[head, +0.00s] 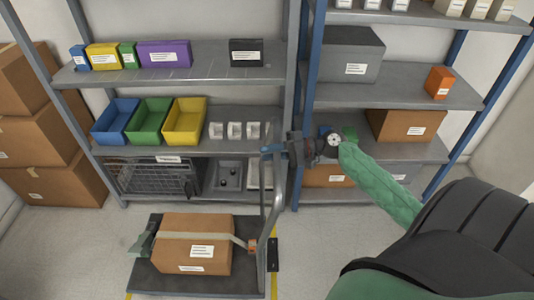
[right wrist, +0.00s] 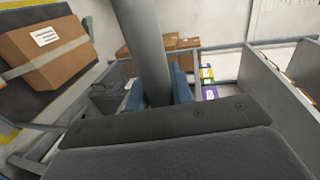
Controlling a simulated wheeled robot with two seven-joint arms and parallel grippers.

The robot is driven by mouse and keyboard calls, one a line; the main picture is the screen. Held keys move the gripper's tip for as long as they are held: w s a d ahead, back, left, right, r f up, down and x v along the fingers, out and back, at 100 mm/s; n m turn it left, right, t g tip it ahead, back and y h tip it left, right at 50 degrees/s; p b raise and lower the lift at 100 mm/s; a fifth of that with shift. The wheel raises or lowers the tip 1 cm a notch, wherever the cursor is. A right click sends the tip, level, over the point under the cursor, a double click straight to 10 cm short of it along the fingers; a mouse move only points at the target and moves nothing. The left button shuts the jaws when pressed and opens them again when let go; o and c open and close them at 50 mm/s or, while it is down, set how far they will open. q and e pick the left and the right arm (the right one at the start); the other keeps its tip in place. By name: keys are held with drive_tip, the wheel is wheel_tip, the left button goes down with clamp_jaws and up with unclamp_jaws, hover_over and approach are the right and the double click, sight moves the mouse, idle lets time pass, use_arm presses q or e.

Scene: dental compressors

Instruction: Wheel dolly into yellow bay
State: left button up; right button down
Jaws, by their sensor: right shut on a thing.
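The dolly (head: 160,284) has a dark flat deck and stands on the floor at the lower left of the head view. A cardboard box (head: 190,260) with a pale strap sits on it. The dolly's grey upright handle (head: 276,205) rises at its right side. My right gripper (head: 272,149) is shut on the upper part of this handle. In the right wrist view the grey handle tube (right wrist: 142,45) stands between the blue fingers (right wrist: 160,92). Yellow floor lines (head: 274,284) show beside the dolly on both sides; most of the marking is hidden. My left gripper is out of view.
A grey shelf rack (head: 190,78) with coloured bins stands behind the dolly. A blue-post rack (head: 310,70) stands to its right. Stacked cardboard boxes (head: 65,185) are at the left. Floor (head: 320,240) is clear right of the dolly.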

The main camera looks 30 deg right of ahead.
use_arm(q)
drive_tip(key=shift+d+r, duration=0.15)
use_arm(e)
drive_tip(key=shift+d+f, duration=0.1)
drive_tip(key=c, duration=1.6)
unclamp_jaws()
drive_tip(key=o, duration=0.4)
drive_tip(key=shift+s+d, duration=0.15)
drive_tip(key=shift+d, duration=0.05)
drive_tip(key=shift+c, duration=0.2)
drive_tip(key=shift+d, duration=0.1)
drive_tip(key=shift+s+d, duration=0.2)
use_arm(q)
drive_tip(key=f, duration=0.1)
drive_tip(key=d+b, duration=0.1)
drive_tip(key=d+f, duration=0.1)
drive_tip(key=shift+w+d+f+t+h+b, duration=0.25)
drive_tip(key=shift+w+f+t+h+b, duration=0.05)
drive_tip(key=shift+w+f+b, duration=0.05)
use_arm(e)
drive_tip(key=v, duration=0.7)
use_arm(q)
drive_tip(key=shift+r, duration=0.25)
use_arm(e)
drive_tip(key=shift+s, duration=0.1)
